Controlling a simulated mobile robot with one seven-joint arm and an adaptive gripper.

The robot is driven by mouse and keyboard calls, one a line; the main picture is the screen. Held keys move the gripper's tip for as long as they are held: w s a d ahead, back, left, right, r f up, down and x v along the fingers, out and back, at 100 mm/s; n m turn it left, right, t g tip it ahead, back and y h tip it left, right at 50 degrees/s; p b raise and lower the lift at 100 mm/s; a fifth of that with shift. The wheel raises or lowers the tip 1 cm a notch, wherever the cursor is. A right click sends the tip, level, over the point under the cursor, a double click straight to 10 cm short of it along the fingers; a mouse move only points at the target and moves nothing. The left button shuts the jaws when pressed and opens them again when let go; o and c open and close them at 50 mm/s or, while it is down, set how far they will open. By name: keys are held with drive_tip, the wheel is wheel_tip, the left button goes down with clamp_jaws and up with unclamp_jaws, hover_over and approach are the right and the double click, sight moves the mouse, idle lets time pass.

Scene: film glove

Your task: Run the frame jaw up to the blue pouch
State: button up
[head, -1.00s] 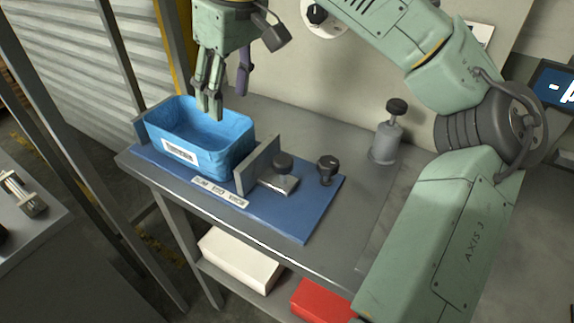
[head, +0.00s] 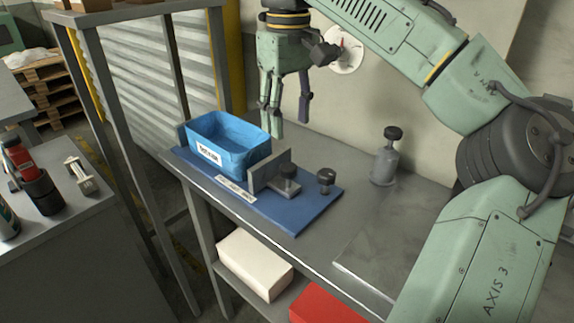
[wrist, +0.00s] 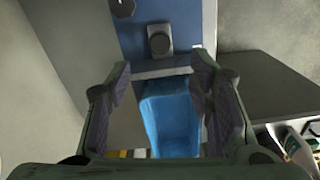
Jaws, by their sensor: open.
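The blue pouch (head: 250,161) is an open-topped, box-like soft bag with a white label, standing on a blue base plate (head: 300,217). The frame jaw (head: 268,172) is an upright grey plate at the pouch's right end, with a dark knob (head: 290,172) on its foot. I cannot tell whether jaw and pouch touch. My gripper (head: 287,116) is open and empty, fingers down, above and behind the pouch's right end. In the wrist view the pouch (wrist: 172,120) and the jaw plate (wrist: 160,69) show beyond and between the spread fingers (wrist: 163,90).
A second grey plate (head: 183,134) stands at the pouch's left end. A black knob (head: 326,178) sits on the base plate, right of the jaw. A grey cylinder with a black top (head: 384,160) stands at the back.

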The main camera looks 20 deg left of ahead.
sight(288, 165)
wheel_tip(288, 165, down, 10)
drive_tip(key=shift+f, duration=0.1)
drive_tip(key=shift+c, duration=0.4)
clamp_jaws()
idle(0.5)
